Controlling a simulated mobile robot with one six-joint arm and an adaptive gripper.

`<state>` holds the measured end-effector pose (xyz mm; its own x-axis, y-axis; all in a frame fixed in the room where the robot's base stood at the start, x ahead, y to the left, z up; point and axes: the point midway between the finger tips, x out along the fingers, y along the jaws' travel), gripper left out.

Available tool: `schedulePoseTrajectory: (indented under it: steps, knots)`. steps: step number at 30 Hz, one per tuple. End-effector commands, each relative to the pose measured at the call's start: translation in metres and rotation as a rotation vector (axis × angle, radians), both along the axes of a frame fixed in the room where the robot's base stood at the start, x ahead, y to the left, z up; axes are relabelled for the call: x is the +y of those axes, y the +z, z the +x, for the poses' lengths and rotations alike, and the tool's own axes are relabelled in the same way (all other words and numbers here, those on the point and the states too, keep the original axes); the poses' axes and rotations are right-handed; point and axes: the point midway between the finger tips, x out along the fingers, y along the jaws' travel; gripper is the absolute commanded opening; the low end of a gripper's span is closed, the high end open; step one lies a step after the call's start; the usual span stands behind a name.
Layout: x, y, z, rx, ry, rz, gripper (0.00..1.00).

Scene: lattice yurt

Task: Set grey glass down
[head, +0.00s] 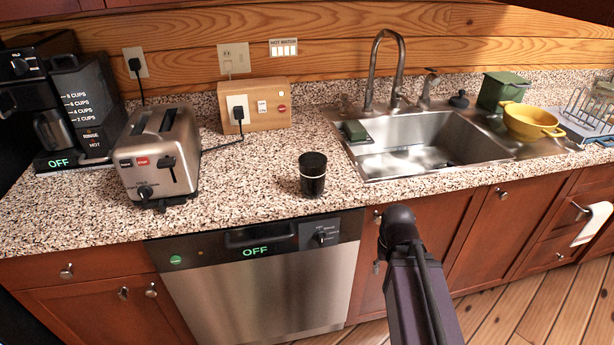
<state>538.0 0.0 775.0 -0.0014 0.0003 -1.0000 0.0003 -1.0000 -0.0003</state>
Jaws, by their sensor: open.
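A dark grey, nearly black glass (312,175) with a thin pale band stands upright on the speckled countertop (260,185), near the front edge and above the dishwasher. Nothing is touching it in the head view. A dark link of my arm shows at the lower right, in front of the cabinets and to the right of the glass. My gripper's fingers cannot be made out in this view.
A steel toaster (158,158) and a black coffee maker (58,105) stand at the left. A wooden outlet box (255,103) is behind. The sink (425,145) lies to the right, with a yellow colander (530,122) beyond. The counter around the glass is clear.

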Motion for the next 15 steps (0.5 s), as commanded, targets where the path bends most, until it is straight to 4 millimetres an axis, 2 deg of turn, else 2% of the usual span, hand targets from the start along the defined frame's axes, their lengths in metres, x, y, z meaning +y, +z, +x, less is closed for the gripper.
schedulePoseTrajectory:
  steps: [15]
  knots:
    - [0.0, 0.0044, 0.0001, -0.001, 0.0, 0.0, 0.45]
